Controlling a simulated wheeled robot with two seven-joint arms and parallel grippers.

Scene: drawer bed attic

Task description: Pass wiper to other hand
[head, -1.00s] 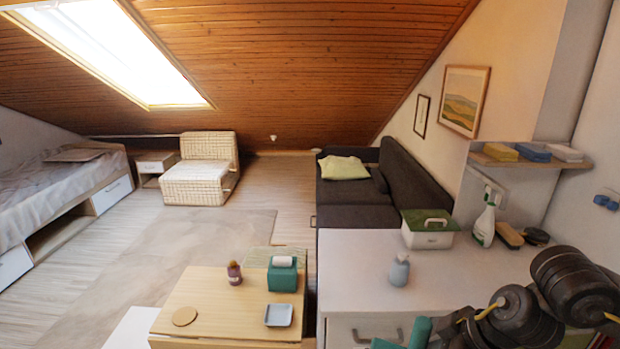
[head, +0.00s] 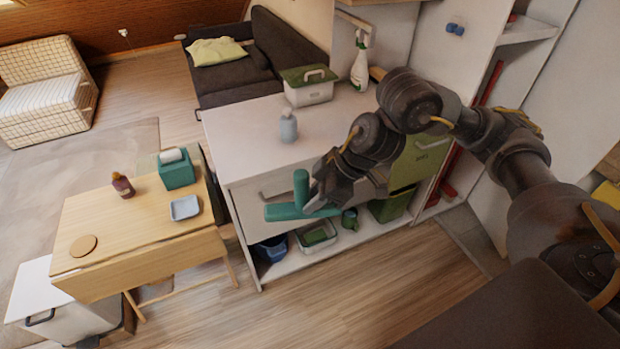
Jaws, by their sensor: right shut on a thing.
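The wiper (head: 300,198) is teal, with a bar and a handle at an angle to each other. It is held in the air in front of the white cabinet. My right gripper (head: 318,192) is shut on it; the fingertips are partly hidden by the wiper and the wrist. My right arm comes in from the right side of the head view. My left gripper is not in view.
The white cabinet (head: 233,145) carries a pale bottle (head: 289,128), a green-lidded box (head: 308,88) and a spray bottle (head: 360,68). Its lower shelf holds a tray (head: 317,234) and a blue bucket (head: 270,248). A small wooden table (head: 135,215) stands left; the floor between is clear.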

